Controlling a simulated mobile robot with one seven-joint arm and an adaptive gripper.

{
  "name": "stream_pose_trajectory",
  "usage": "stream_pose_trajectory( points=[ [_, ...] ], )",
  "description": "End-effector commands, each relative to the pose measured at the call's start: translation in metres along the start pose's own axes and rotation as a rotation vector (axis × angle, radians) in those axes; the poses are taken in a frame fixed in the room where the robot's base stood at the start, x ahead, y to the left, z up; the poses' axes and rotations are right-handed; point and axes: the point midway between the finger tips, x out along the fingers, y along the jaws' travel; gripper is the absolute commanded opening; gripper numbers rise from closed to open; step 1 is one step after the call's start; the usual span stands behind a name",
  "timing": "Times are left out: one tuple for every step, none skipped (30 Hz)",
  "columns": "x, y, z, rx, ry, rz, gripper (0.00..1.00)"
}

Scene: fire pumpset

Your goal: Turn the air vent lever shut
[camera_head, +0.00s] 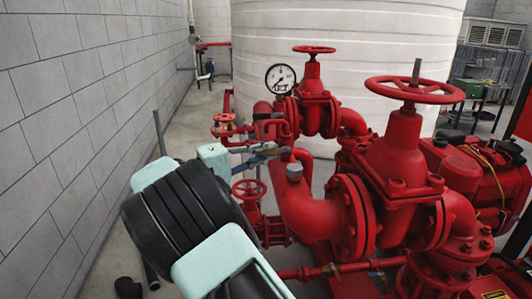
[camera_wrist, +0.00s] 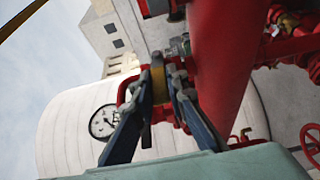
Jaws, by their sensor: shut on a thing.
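My gripper (camera_head: 268,151) reaches in from the lower left toward the red pipework, and its fingertips are beside the red pipe in the head view. In the wrist view, the two dark blue-grey fingers of my gripper (camera_wrist: 162,90) are closed on a small yellow piece, which appears to be the air vent lever (camera_wrist: 158,82). A small grey metal fitting (camera_wrist: 179,45) sits just beyond it, beside the red pipe. The rest of the lever is hidden by the fingers, and its exact angle is unclear. In the head view the lever cannot be made out.
A large red pipe (camera_wrist: 225,70) runs close to the right of the fingers. A pressure gauge (camera_head: 280,79), red handwheels (camera_head: 415,90) and valves crowd the right. A white tank (camera_head: 350,40) is behind.

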Motion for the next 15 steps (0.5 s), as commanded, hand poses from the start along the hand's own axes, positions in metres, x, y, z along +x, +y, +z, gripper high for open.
stream_pose_trajectory(
  points=[
    [0.0006, -0.0012, 0.0008, -0.002, -0.003, -0.002, 0.0],
    [0.0006, -0.0012, 0.0008, -0.002, -0.003, -0.002, 0.16],
    [0.0006, -0.0011, 0.0008, -0.002, -0.003, -0.001, 0.21],
    [0.0006, -0.0011, 0.0008, -0.002, -0.003, -0.001, 0.24],
    [0.0006, -0.001, 0.0007, -0.002, -0.002, -0.001, 0.27],
    [0.0006, -0.0009, 0.0007, -0.001, -0.002, -0.001, 0.31],
    [0.0005, -0.0008, 0.0006, -0.001, -0.002, -0.001, 0.31],
    [0.0005, -0.0008, 0.0006, -0.001, -0.002, -0.001, 0.31],
    [0.0005, -0.0007, 0.0005, -0.001, -0.002, -0.001, 0.31],
    [0.0005, -0.0007, 0.0005, -0.001, -0.002, -0.001, 0.31],
    [0.0004, -0.0006, 0.0005, -0.001, -0.002, -0.001, 0.31],
    [0.0004, -0.0005, 0.0005, 0.0, -0.002, -0.001, 0.31],
    [0.0003, -0.0005, 0.0004, 0.0, -0.001, -0.001, 0.31],
    [0.0, -0.0005, 0.0004, 0.0, -0.001, -0.001, 0.31],
    [-0.0012, -0.0005, 0.0002, 0.0, -0.001, -0.001, 0.31]
  ],
)
